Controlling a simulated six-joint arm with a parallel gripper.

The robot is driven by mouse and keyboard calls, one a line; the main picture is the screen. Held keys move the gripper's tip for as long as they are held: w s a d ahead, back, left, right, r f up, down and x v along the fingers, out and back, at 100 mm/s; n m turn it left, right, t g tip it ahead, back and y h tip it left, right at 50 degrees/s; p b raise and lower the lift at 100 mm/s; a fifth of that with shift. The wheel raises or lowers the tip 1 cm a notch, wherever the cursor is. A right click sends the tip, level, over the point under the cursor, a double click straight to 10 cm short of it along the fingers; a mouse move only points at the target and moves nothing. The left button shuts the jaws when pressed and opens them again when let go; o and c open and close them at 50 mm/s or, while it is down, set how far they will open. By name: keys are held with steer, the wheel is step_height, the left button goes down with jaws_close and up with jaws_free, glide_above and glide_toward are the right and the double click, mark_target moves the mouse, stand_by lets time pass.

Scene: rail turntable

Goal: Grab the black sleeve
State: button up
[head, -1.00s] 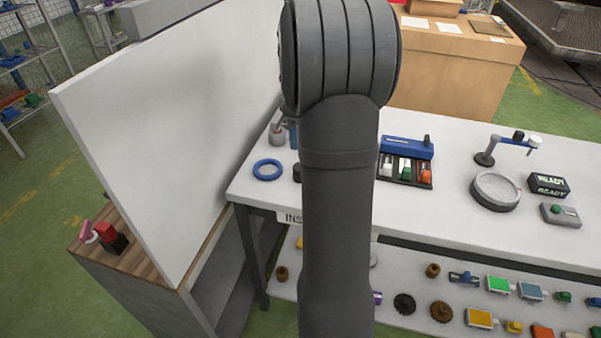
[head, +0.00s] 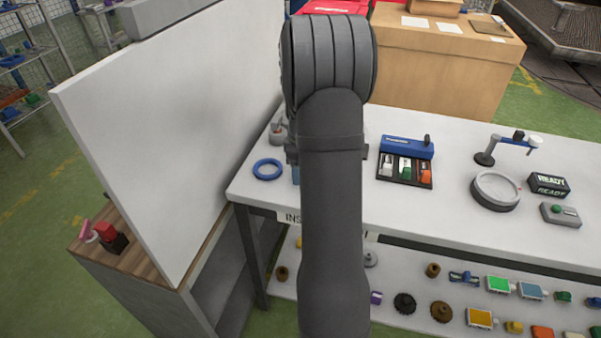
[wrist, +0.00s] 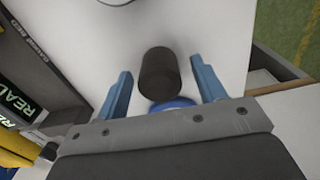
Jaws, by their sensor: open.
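The black sleeve (wrist: 159,73) is a dark, short cylinder on the white table in the wrist view. My gripper (wrist: 161,64) is open, with one blue finger on each side of the sleeve. A gap shows between the sleeve and each finger. How high the fingertips are above the table is hard to tell. In the head view my arm hides the sleeve and most of the gripper.
A blue ring (head: 268,169) lies on the table close to the sleeve; part of it also shows in the wrist view (wrist: 172,103). A white panel (head: 170,120) stands at the left. A black tray (head: 404,170) and a round grey dish (head: 495,190) are to the right.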

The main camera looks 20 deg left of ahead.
steer(key=c, duration=1.2)
steer(key=shift+r, duration=0.1)
steer(key=shift+c, duration=0.2)
